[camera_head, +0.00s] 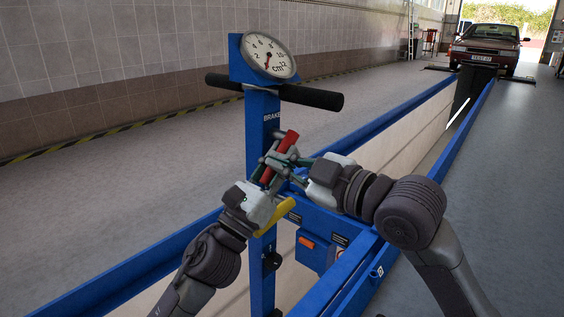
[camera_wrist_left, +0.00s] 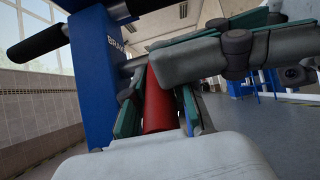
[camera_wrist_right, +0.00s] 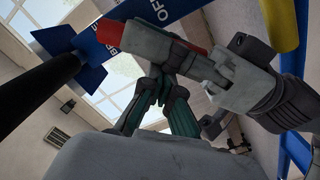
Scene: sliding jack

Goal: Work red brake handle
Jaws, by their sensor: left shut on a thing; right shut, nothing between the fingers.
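The red brake handle (camera_head: 279,157) sits on the blue column (camera_head: 262,140) below the word BRAKE and leans up to the right. My left gripper (camera_head: 268,173) is shut around the handle's lower part. The left wrist view shows the red handle (camera_wrist_left: 159,102) between its green pads. My right gripper (camera_head: 288,168) is shut and empty, just right of the handle and close to the left gripper's fingers. In the right wrist view, the right fingers (camera_wrist_right: 165,92) are together, and the handle's red end (camera_wrist_right: 188,40) shows behind the grey links. I cannot tell whether the right fingers touch the handle.
A dial gauge (camera_head: 268,56) and a black crossbar (camera_head: 313,97) top the column. A yellow handle (camera_head: 274,218) is beside my left wrist. Blue rails (camera_head: 392,102) edge the pit. A blue box with an orange switch (camera_head: 307,243) sits below. A car (camera_head: 487,47) stands far back.

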